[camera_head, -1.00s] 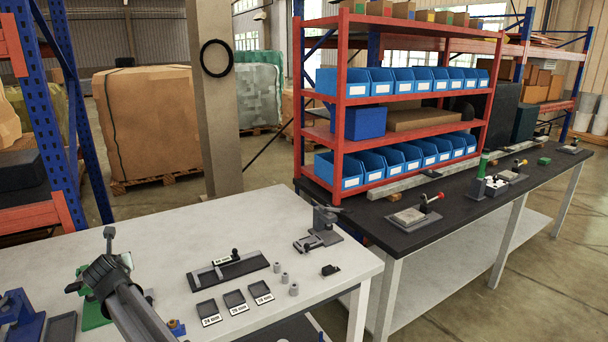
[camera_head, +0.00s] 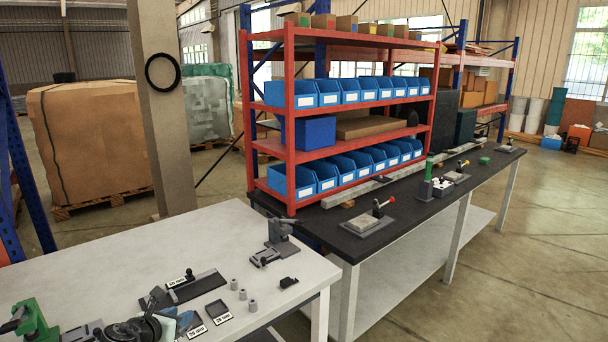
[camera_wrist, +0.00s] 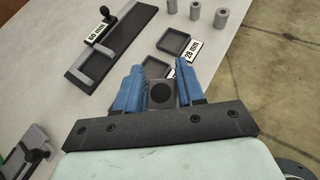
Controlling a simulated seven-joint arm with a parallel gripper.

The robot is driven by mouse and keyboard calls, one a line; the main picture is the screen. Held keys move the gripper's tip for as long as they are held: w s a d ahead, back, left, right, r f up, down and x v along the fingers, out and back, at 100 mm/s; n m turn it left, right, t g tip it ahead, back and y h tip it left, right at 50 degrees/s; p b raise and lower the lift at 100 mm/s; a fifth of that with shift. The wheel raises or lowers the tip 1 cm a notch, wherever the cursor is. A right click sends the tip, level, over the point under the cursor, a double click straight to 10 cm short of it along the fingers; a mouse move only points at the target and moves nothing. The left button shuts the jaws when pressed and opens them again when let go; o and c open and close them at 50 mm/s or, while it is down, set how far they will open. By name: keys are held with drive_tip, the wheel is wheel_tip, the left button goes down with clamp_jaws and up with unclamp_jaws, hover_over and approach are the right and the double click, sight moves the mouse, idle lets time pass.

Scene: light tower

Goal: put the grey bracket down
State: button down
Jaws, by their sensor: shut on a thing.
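The grey bracket (camera_wrist: 161,94), a block with a round dark hole, sits between the two blue fingers of my gripper (camera_wrist: 162,88) in the wrist view. My gripper is shut on it. The wrist view shows it over the white table near two dark trays; I cannot tell whether it touches anything below. In the head view my gripper (camera_head: 172,318) is low at the front of the white table (camera_head: 90,268), beside the small trays, and the bracket cannot be made out there. A shallow dark tray labelled 28 mm (camera_wrist: 179,42) lies just ahead. A second tray (camera_wrist: 156,66) is partly hidden by the fingers.
A dark fixture labelled 60 mm (camera_head: 196,288) lies behind my gripper. Several grey cylinders (camera_head: 243,294) and a small black part (camera_head: 288,282) stand to its right. A grey clamp device (camera_head: 279,240) stands farther back. The table's back left is clear.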

drive_tip(key=w+d+f+m+g+h, duration=0.1)
drive_tip(key=w+d+f+m+h, duration=0.1)
drive_tip(key=d, duration=1.6)
drive_tip(key=w+d+f+m+g+h, duration=0.2)
drive_tip(key=w+d+m+h, duration=0.1)
drive_tip(key=d, duration=1.5)
drive_tip(key=w+d+f+m+g+h, duration=0.1)
drive_tip(key=w+d+f+m+h, duration=0.1)
drive_tip(key=d, duration=1.6)
drive_tip(key=shift+w+d+f+m+g+h, duration=0.3)
drive_tip(key=shift+w+d+m+h, duration=0.25)
drive_tip(key=shift+m, duration=0.35)
drive_tip(key=shift+a+r, duration=0.1)
drive_tip(key=shift+a, duration=0.1)
